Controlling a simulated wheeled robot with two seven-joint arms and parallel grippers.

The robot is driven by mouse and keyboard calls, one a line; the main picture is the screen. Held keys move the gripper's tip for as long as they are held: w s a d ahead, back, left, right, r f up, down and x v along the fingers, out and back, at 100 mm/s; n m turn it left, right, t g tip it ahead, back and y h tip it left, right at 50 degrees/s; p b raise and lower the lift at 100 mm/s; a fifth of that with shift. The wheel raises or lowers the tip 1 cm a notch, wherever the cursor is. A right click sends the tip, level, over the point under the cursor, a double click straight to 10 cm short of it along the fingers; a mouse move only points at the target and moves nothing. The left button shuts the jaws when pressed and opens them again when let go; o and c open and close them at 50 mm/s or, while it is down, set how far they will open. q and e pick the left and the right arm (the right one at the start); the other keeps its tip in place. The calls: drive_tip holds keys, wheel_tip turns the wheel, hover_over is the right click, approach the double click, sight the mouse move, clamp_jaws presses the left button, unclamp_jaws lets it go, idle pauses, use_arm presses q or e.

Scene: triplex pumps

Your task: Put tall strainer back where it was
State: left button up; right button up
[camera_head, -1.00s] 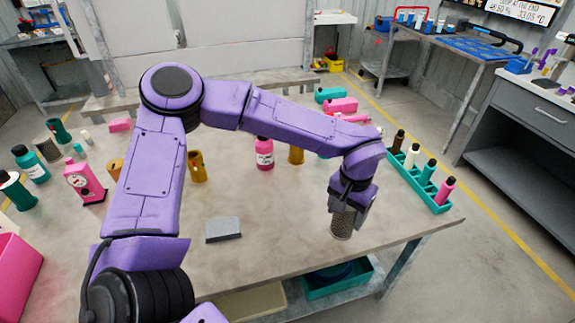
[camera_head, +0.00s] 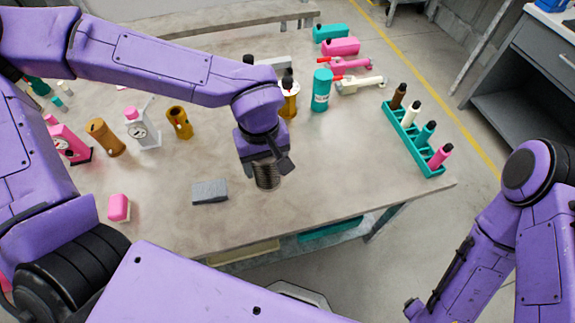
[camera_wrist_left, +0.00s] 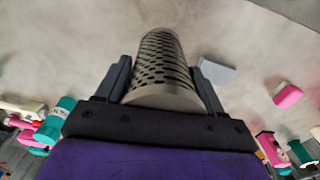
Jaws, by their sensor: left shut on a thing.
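The tall strainer, a perforated metal cylinder (camera_head: 267,179), is under my left gripper (camera_head: 262,163) in the head view, over the front middle of the table. In the left wrist view the strainer (camera_wrist_left: 162,62) stands out between the two fingers of my left gripper (camera_wrist_left: 165,85), which is shut on it. I cannot tell whether its lower end touches the table. My right arm shows at the right edge of the head view, but its gripper tips cannot be made out.
A grey block (camera_head: 210,192) lies left of the strainer. A teal rack (camera_head: 405,140) with several small bottles stands at the table's right side. A teal bottle (camera_head: 321,92) and orange and white items stand behind. The table (camera_head: 350,175) is clear right of the strainer.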

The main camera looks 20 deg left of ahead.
use_arm(q)
drive_tip(key=s+r+n+p, duration=0.1)
drive_tip(key=s+r+n, duration=0.1)
drive_tip(key=s+n, duration=0.15)
drive_tip(key=w+f+p, duration=0.1)
drive_tip(key=w+f, duration=0.3)
drive_tip(key=w+d+f+p, duration=0.1)
drive_tip(key=w+f, duration=0.3)
drive_tip(key=f, duration=0.1)
drive_tip(key=w+f+p, duration=0.1)
drive_tip(key=w+f, duration=0.3)
drive_tip(key=shift+w+d+f, duration=0.15)
drive_tip(key=shift+w+d, duration=0.2)
drive_tip(key=shift+d, duration=0.05)
use_arm(e)
drive_tip(key=r, duration=0.5)
drive_tip(key=shift+w+a+r, duration=0.1)
drive_tip(key=shift+w, duration=0.15)
use_arm(q)
drive_tip(key=shift+f, duration=0.1)
drive_tip(key=shift+f, duration=0.15)
drive_tip(key=o, duration=1.2)
